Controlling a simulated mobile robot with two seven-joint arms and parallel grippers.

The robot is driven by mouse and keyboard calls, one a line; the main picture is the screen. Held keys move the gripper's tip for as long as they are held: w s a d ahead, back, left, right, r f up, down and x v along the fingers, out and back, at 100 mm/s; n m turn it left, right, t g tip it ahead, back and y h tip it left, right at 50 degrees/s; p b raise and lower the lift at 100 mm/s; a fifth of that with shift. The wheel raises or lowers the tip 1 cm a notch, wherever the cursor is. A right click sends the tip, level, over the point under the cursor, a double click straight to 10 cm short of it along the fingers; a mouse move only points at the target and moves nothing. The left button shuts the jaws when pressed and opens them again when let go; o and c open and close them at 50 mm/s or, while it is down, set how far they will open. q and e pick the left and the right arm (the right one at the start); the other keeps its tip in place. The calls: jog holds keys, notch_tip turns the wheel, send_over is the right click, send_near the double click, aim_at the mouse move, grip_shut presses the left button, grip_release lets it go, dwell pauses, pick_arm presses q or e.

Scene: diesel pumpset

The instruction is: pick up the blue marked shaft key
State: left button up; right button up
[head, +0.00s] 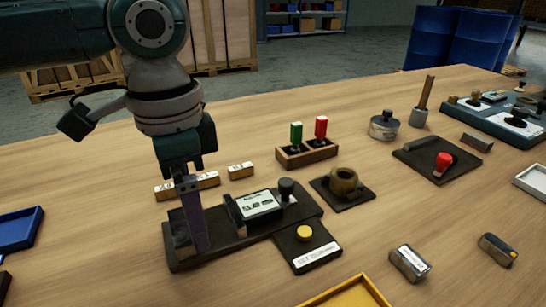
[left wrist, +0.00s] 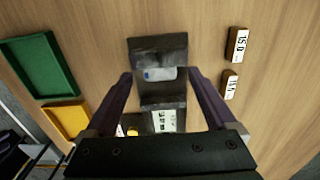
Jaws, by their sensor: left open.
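My left gripper (head: 197,225) is open, pointing down over the left end of a dark gauge base (head: 240,232). In the left wrist view, a small block with a pale bluish-white mark (left wrist: 160,74) sits on the dark base between the fingertips, with a gap on both sides. It looks like the marked shaft key, though its shade is hard to tell. In the head view the fingers largely hide it. Two other grey blocks lie at the right front: one with a white label (head: 409,263), one with a yellow mark (head: 497,250). My right gripper is not in view.
A gauge with a pale display (head: 258,206) stands on the same base, just right of the gripper. Several brass labelled blocks (head: 240,170) lie behind. A rack with green and red handles (head: 306,151) is farther back. A blue tray (head: 18,229) is left.

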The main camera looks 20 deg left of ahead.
pick_arm(q)
jog(key=shift+f, duration=0.65)
grip_shut()
